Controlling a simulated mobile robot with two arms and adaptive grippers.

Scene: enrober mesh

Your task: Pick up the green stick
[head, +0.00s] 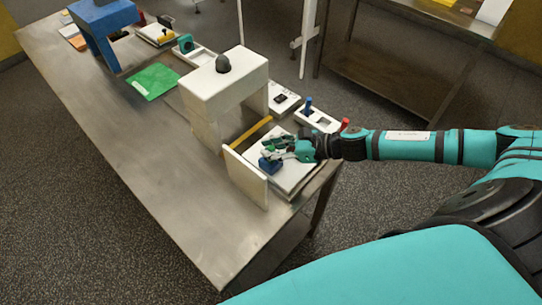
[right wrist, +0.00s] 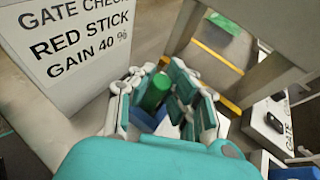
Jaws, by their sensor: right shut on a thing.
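My right gripper (head: 272,154) reaches in from the right over a white slab near the table's near end. In the right wrist view my right gripper (right wrist: 167,104) has its fingers closed around the green stick (right wrist: 155,92), a green cylinder with a rounded top. A blue block (right wrist: 148,119) shows below the stick between the fingers. In the head view the blue block (head: 270,165) sits just under the fingertips, over the white slab (head: 290,181). Whether the stick is clear of the block cannot be told. My left gripper is not in view.
An upright white panel (head: 246,178), lettered "GATE CHECK RED STICK GAIN 40 %", stands close beside the gripper. A white arch (head: 215,88) and yellow strip (head: 253,129) lie beyond. A blue stick (head: 308,103) and a red one (head: 344,124) are nearby. The table's left side (head: 140,150) is clear.

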